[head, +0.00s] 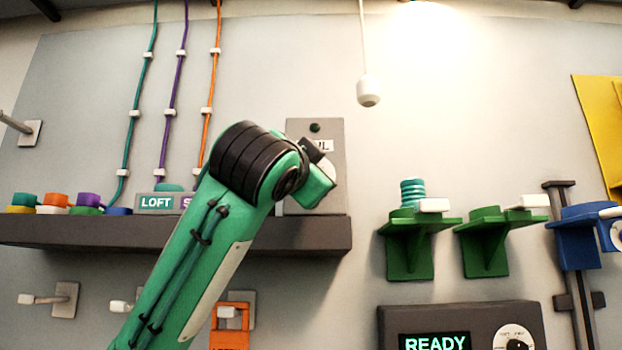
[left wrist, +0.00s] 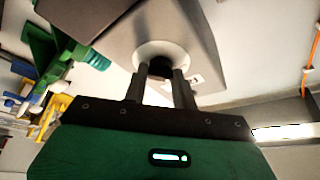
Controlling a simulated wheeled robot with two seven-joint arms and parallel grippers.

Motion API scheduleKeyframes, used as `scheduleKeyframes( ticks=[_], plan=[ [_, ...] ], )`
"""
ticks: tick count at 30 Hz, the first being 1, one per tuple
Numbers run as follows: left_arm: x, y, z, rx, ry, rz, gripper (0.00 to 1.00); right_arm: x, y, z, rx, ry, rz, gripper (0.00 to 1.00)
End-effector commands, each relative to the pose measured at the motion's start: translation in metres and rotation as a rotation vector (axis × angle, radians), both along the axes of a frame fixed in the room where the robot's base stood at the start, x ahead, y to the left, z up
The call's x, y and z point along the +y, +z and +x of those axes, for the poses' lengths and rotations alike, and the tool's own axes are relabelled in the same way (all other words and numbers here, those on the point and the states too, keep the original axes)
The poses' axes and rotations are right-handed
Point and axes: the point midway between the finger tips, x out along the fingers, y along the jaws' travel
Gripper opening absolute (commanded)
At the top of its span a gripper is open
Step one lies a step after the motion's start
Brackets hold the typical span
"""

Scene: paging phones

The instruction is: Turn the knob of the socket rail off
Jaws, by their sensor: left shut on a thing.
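A grey panel (head: 335,190) stands on the shelf's right end, with a dark green lamp (head: 315,127) at its top and a partly hidden label ending in "UL". My left gripper (head: 325,155) is in front of it; my arm hides most of the dial. In the left wrist view, the gripper's fingers (left wrist: 159,82) are shut on a black knob (left wrist: 160,67) at the centre of a white round dial (left wrist: 140,52) on the grey panel. The knob's pointing direction cannot be read. My right gripper is not in view.
A dark shelf (head: 300,236) runs under the panel, with coloured pieces at left. A box reading "READY" (head: 440,315) with its own dial (head: 513,338) is at lower right. Green brackets (head: 408,245) hang right of the panel; a white pull cord (head: 368,90) hangs above.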

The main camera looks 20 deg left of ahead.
Motion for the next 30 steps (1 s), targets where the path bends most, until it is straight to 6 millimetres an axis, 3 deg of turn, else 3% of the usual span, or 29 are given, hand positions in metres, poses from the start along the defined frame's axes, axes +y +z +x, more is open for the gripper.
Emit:
scheduleKeyframes(
  ticks=[18,19,21,30],
  plan=[
    [-0.0014,-0.0022,0.0007,-0.005,-0.001,-0.033,0.04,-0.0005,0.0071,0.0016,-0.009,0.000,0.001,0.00],
    [-0.0014,-0.0022,0.0007,-0.005,-0.001,-0.033,0.33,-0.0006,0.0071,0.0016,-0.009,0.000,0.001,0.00],
    [-0.0013,-0.0020,0.0006,-0.006,-0.001,-0.033,0.47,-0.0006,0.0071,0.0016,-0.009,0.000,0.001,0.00],
    [-0.0006,-0.0011,-0.0004,-0.009,-0.001,-0.033,0.49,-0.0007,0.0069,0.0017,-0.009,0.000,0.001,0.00]
  ],
)
